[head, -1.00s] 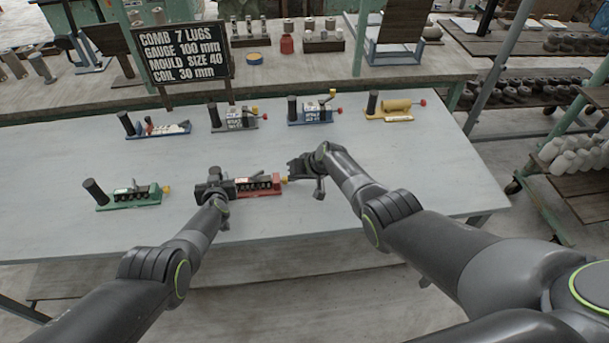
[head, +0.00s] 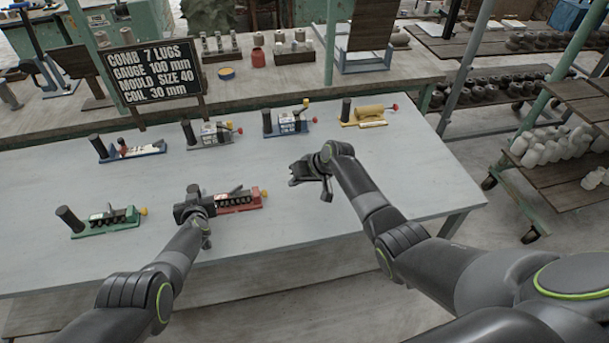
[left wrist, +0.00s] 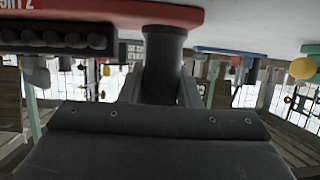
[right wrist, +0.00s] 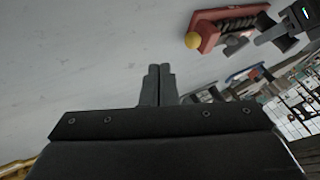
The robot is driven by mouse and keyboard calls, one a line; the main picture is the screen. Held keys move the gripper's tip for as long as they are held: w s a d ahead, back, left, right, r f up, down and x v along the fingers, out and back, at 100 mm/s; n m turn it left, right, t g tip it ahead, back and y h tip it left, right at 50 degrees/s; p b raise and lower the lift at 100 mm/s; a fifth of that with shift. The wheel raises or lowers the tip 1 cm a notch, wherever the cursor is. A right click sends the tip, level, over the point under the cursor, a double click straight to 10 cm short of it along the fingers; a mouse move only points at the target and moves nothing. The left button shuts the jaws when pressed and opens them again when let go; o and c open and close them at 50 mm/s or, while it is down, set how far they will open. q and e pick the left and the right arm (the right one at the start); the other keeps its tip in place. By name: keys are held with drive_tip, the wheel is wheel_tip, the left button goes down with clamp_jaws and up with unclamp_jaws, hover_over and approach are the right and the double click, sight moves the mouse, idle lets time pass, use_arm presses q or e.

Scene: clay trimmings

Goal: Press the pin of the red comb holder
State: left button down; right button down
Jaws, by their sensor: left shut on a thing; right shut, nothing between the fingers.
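The red comb holder (head: 238,209) lies at the front middle of the pale table, with a row of dark lugs and a yellow knob (head: 264,193) at its right end. My left gripper (head: 187,207) is shut on the dark upright post at the holder's left end. The post (left wrist: 163,62) shows between the fingers in the left wrist view. My right gripper (head: 297,178) is shut and empty, to the right of the knob and apart from it. In the right wrist view its fingertips (right wrist: 160,70) are together, with the yellow knob (right wrist: 192,41) beyond them.
A green holder (head: 105,224) stands to the left. Blue (head: 132,153), grey (head: 212,136), second blue (head: 288,127) and yellow (head: 365,118) holders stand along the back. A black sign (head: 155,75) stands behind. The table's right front is clear.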

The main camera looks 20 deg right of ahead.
drive_tip(key=shift+v, duration=2.2)
use_arm(q)
drive_tip(key=c, duration=1)
unclamp_jaws()
